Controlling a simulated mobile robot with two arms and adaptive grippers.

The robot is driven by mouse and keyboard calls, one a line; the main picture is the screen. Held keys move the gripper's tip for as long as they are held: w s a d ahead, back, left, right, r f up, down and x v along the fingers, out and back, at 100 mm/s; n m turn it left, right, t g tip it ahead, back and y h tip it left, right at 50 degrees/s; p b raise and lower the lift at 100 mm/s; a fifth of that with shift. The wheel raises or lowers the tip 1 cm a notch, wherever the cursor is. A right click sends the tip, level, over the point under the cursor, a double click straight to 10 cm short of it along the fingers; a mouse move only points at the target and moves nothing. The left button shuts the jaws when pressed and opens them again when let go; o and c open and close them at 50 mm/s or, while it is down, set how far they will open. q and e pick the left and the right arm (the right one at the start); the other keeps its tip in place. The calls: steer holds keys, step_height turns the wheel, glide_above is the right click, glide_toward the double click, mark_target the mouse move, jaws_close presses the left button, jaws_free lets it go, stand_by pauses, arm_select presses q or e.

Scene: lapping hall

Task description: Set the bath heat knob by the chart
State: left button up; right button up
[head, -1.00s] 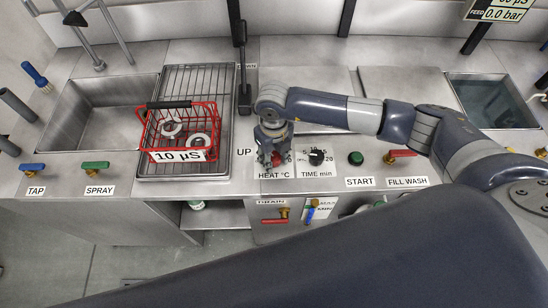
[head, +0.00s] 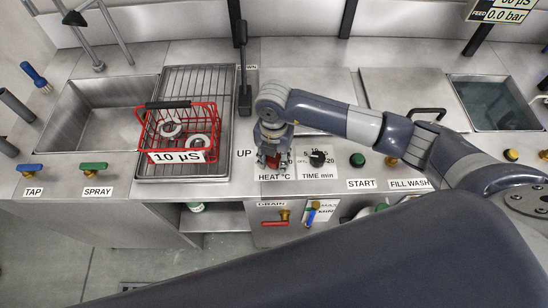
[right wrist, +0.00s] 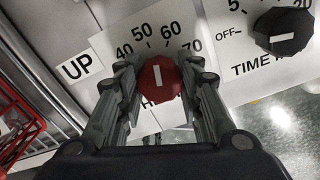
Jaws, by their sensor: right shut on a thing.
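The red heat knob (right wrist: 158,77) shows in the right wrist view, with a white pointer line. Its printed dial (right wrist: 157,40) reads 40, 50, 60 and 70 around the top. The pointer aims up between the 50 and 60 marks; I cannot read it more finely. My right gripper (right wrist: 158,82) is shut on the knob, one finger on each side. In the head view the right gripper (head: 272,160) sits over the HEAT °C label (head: 274,177) and largely covers the knob. The chart cannot be made out. My left gripper is not in view.
The black time knob (head: 317,158) is close right of the heat knob; the green start button (head: 357,159) is further right. A red wire basket (head: 183,113) with metal rings, labelled 10 µS, stands on the rack at left. A drain handle (head: 274,223) is below.

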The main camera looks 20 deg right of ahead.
steer(key=m, duration=0.4)
steer(key=shift+w+m, duration=0.1)
steer(key=shift+m, duration=0.3)
stand_by(0.4)
steer(key=o, duration=1.1)
steer(key=shift+c, duration=0.2)
step_height(320, 180, up, 12)
